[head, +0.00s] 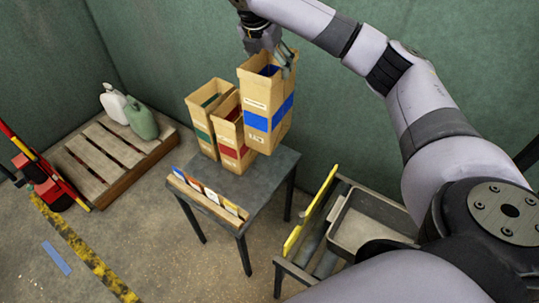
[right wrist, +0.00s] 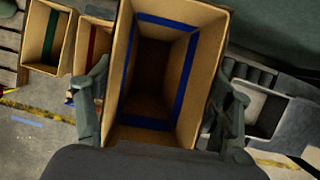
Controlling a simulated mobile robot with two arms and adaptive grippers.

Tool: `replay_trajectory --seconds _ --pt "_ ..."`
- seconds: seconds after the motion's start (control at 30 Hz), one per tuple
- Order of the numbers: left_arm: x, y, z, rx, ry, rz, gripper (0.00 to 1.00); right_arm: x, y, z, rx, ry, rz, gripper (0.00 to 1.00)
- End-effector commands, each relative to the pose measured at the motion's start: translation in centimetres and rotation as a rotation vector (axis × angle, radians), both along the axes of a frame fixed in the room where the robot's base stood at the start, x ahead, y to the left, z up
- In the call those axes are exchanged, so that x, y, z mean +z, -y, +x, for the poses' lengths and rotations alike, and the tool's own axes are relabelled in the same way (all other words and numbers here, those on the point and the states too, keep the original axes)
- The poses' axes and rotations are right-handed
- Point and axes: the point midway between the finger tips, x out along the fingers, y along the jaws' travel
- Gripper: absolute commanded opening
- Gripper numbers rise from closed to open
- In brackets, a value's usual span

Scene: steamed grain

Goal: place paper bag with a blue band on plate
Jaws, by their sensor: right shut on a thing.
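The paper bag with a blue band (head: 268,105) is tan, tall, open-topped and about upright. My right gripper (head: 268,50) is shut on its upper part, with fingers on opposite sides. The bag looks raised over the back right of the small table, but the gap under it is hard to judge. The right wrist view looks down into the bag (right wrist: 155,70), whose inside looks empty and dark. A shallow grey plate with a raised rim (head: 337,228) is right of the table, lower down; it also shows in the right wrist view (right wrist: 248,118). My left gripper is not in view.
A green-banded bag (head: 203,130) and a red-banded bag (head: 230,135) stand on the dark table (head: 262,190), left of the held bag. A wooden card rack (head: 208,195) lies at the table's front. A yellow bar (head: 310,210) stands between table and plate. A pallet with jugs is left.

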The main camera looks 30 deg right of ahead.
Motion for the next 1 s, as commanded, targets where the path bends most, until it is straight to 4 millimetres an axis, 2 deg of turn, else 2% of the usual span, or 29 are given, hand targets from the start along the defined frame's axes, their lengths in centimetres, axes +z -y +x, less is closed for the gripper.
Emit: replay_trajectory --seconds 0.17,0.5,0.6,0.77,0.93,1.0 --pt "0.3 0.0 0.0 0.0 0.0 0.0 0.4 -3.0 0.0 -0.2 0.0 -0.007 -0.001 0.27" --pt "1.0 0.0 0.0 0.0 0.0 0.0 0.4 -11.7 0.0 -0.1 0.0 -0.004 -0.001 0.27" --pt "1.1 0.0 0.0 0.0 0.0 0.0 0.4 -13.2 0.0 -0.1 -0.001 -0.002 -0.001 0.27" --pt "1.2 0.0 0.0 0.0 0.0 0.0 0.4 -14.4 0.0 -0.1 0.0 -0.001 0.0 0.27" --pt "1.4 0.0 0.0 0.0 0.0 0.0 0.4 -17.1 0.0 -0.1 0.0 -0.004 -0.001 0.27" --pt "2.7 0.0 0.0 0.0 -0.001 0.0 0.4 -17.8 -0.1 -0.1 -0.001 -0.005 0.0 0.27"
